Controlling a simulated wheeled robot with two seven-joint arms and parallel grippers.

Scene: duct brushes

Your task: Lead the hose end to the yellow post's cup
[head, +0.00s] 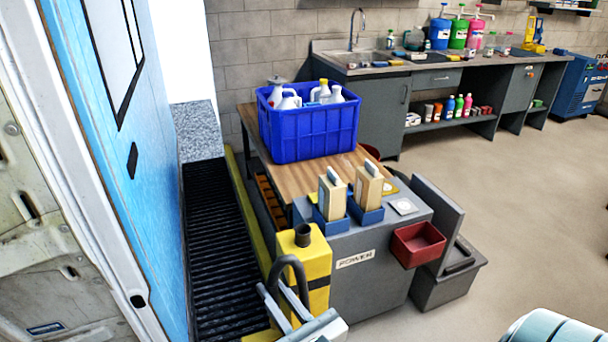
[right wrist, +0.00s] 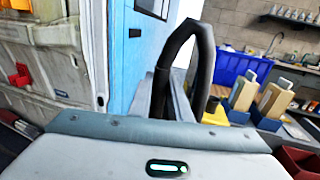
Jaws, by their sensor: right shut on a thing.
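The yellow post (head: 317,268) stands at the front left corner of the grey power cabinet, with a dark round cup (head: 303,236) on its top. My right gripper (head: 282,302) is in front of the post, low in the head view, and shut on the dark grey hose (head: 291,261). The hose bends in an arch above the fingers, apart from the cup in the picture and lower than it. In the right wrist view the hose (right wrist: 203,50) rises between the fingers and curves over to the right. I cannot make out its end clearly. My left gripper is not in view.
The grey power cabinet (head: 375,262) carries two brushes in blue holders (head: 333,222) and a red bin (head: 418,244). A blue crate of bottles (head: 308,135) stands on the wooden table behind. A blue panel (head: 135,150) bounds the left.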

